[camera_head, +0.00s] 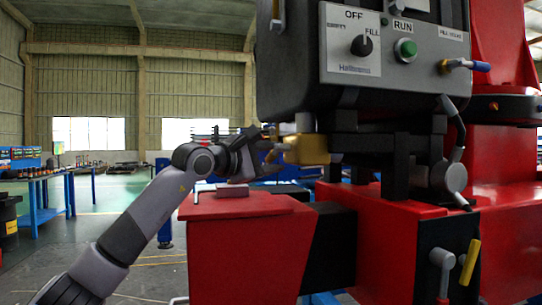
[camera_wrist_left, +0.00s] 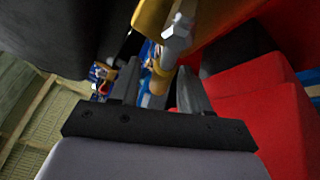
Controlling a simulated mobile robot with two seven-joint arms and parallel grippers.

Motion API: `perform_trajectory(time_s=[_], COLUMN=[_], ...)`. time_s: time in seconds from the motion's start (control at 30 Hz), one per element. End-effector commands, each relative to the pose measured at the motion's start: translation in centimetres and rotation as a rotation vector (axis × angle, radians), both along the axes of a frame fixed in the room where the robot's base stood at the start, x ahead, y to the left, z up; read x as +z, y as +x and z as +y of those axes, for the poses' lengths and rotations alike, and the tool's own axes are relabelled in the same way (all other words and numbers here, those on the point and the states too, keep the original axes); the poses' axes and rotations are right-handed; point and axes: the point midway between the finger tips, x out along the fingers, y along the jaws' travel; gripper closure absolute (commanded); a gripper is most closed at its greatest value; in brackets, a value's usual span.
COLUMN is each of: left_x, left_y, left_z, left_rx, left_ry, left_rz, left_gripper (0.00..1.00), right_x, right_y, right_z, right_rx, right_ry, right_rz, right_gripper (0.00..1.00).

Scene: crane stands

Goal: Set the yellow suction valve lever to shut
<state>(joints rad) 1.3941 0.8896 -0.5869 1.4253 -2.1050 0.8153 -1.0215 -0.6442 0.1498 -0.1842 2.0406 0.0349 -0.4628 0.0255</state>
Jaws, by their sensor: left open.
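The yellow lever (camera_wrist_left: 157,80) shows in the left wrist view between my two fingers, below a silver fitting (camera_wrist_left: 177,36) on a brass-yellow valve body (camera_wrist_left: 150,14). In the head view the brass valve body (camera_head: 306,149) sits under the grey control box, and a small orange-yellow bit of the lever (camera_head: 270,156) shows beside my gripper. My left gripper (camera_head: 263,155) is open, its fingers on either side of the lever; the wrist view also shows the gripper (camera_wrist_left: 160,92). Whether a finger touches the lever, I cannot tell. My right gripper is not in view.
The control box (camera_head: 345,88) with a knob and green button overhangs close above the gripper. A blue-tipped lever (camera_head: 470,65) sticks out at its right. A red block (camera_head: 250,235) stands below. Another yellow handle (camera_head: 469,265) is at the lower right. Free floor lies at left.

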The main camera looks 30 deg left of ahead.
Motion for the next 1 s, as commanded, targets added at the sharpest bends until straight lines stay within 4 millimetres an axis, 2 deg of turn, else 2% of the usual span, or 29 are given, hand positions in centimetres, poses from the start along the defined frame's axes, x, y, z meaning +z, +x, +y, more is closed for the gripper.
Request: perform_trajectory(time_s=[0.33, 0.37, 0.4, 0.5, 0.73, 1.0], left_x=[0.0, 0.0, 0.0, 0.0, 0.2, 1.9], left_y=[0.5, 0.5, 0.5, 0.5, 0.5, 0.4], left_z=[-0.1, -0.1, -0.1, -0.1, -0.1, -0.3], left_rx=[0.000, 0.000, 0.000, 0.000, 0.000, 0.000], left_ry=[0.000, 0.000, 0.000, 0.000, 0.026, 0.215], left_rz=[0.000, 0.000, 0.000, 0.000, -0.021, -0.183], left_gripper=[0.54, 0.57, 0.70, 1.00, 1.00, 1.00], right_x=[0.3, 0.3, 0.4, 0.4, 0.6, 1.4], right_y=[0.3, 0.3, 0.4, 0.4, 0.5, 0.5], right_z=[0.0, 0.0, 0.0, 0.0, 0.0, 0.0], right_rx=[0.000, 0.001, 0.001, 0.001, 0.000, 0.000], right_ry=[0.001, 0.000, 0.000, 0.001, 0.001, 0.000], right_rz=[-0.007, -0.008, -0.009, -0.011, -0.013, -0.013], right_gripper=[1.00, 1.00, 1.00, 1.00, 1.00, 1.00])
